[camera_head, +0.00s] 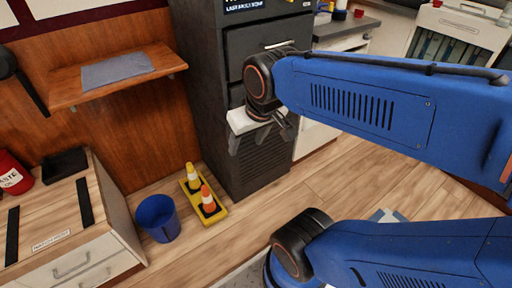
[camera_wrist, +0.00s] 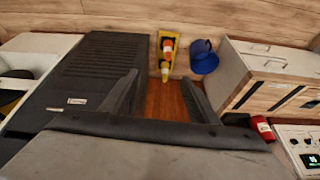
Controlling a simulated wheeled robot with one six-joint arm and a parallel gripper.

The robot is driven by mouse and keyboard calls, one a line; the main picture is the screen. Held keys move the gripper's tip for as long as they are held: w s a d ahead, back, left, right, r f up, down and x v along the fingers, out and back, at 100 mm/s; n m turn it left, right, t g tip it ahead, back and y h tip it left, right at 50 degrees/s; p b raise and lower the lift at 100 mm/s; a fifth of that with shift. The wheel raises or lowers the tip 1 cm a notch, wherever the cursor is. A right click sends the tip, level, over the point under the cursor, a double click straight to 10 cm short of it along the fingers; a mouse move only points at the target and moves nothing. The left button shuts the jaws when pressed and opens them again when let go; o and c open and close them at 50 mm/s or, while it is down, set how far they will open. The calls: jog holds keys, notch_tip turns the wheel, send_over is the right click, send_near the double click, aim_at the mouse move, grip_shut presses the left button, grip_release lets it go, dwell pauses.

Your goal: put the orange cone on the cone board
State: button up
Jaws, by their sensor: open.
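The yellow cone board (camera_head: 219,213) lies on the wooden floor beside the dark cabinet and also shows in the wrist view (camera_wrist: 160,38). The orange cone (camera_head: 208,199), with white bands, appears to stand upright on the near end of the board; the wrist view shows it too (camera_wrist: 174,48). A yellow cone (camera_head: 192,175) stands at the board's other end. My gripper (camera_head: 259,141) is open and empty, above and to the right of the board, in front of the cabinet. In the wrist view its fingers are spread wide (camera_wrist: 160,90), with the board beyond them.
The tall dark cabinet (camera_head: 262,172) stands close to the right of the board. A blue bin (camera_head: 157,216) stands to its left, then a wooden-topped drawer unit (camera_head: 55,215). A wall shelf (camera_head: 115,78) juts out above. Bare floor (camera_head: 205,245) lies in front of the board.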

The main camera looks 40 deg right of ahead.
jog(key=shift+s+d+r+n, duration=0.1)
jog(key=shift+s+r+n, duration=0.05)
jog(key=shift+s, duration=0.8)
jog(key=shift+s+d+r+n, duration=0.1)
jog(key=shift+s+r+n, duration=0.05)
jog(key=shift+s, duration=0.8)
